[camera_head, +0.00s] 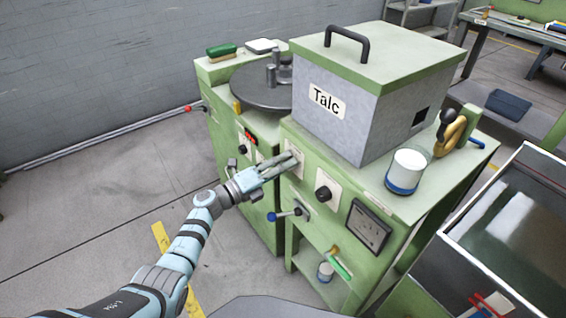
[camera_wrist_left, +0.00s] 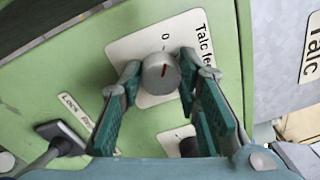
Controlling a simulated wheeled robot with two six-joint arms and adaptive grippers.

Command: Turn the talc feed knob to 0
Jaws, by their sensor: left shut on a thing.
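The talc feed knob (camera_wrist_left: 158,76) is a round grey knob with a short red mark on its face. It sits on a white plate (camera_wrist_left: 130,48) lettered "Talc fee…", with a 0 above the knob in the wrist view. The red mark runs roughly up and down there; I cannot tell exactly what it points to. My left gripper (camera_head: 291,160) reaches the machine's green front panel, and its teal fingers are shut on the knob from both sides. In the head view the fingers hide the knob. My right gripper is not in view.
The Talc hopper (camera_head: 373,80) stands on the green machine above. A black knob (camera_head: 323,194), a blue-ended lever (camera_head: 287,214) and a dark gauge (camera_head: 368,228) are close by on the front. A lever (camera_wrist_left: 62,138) is left of my fingers. The floor at left is clear.

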